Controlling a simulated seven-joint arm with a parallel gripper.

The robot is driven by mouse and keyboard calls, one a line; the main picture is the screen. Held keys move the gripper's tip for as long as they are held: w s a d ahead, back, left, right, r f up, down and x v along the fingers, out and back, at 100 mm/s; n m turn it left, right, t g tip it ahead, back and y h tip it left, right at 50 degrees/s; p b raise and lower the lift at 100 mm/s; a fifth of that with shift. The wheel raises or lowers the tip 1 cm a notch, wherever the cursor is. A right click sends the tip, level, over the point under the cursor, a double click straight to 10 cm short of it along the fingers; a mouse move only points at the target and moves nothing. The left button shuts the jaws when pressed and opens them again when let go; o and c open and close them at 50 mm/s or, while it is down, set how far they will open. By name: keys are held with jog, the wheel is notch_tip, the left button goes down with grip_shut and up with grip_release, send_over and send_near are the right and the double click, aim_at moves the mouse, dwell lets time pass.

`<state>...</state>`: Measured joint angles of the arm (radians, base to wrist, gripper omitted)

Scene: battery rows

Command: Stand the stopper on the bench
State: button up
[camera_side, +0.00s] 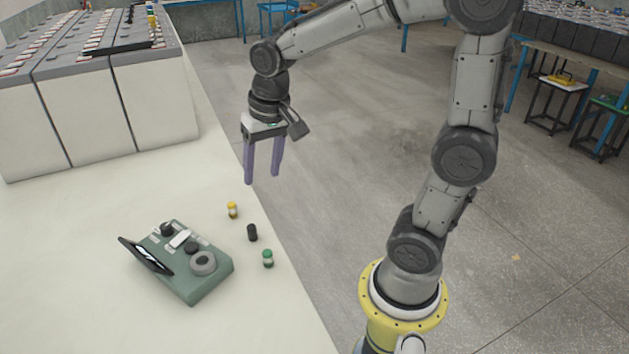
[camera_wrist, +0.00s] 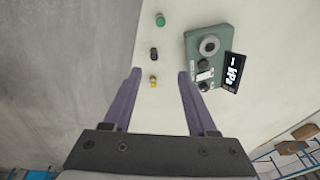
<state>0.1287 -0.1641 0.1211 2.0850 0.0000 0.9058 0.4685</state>
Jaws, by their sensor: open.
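My gripper (camera_side: 262,178) is open and empty, with its two purple fingers pointing down above the bench's right edge. It also shows in the wrist view (camera_wrist: 159,75), with nothing between the fingers. A green device (camera_side: 211,284) with a tilted dark screen (camera_side: 146,256) sits on the white bench (camera_side: 90,300). Its top carries a grey ring (camera_side: 204,262), a black round piece (camera_side: 191,247) and another dark piece (camera_side: 167,230). I cannot tell for sure which piece is the stopper. The wrist view shows the same device (camera_wrist: 222,38) right of the fingers.
Large battery blocks (camera_side: 100,110) stand at the back left. The bench's front left is clear.

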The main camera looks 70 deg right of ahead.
jog(key=s+a+r+n+t, duration=0.1)
jog(key=s+a+n, duration=0.1)
jog(key=s, duration=0.5)
jog(key=s+a+r+n+t, duration=0.1)
jog(key=s+a+n+t, duration=0.1)
jog(key=s+n, duration=0.2)
jog(key=s, duration=0.2)
jog(key=shift+s+r+n, duration=0.3)
jog(key=shift+s+n, duration=0.1)
dwell(0.3)
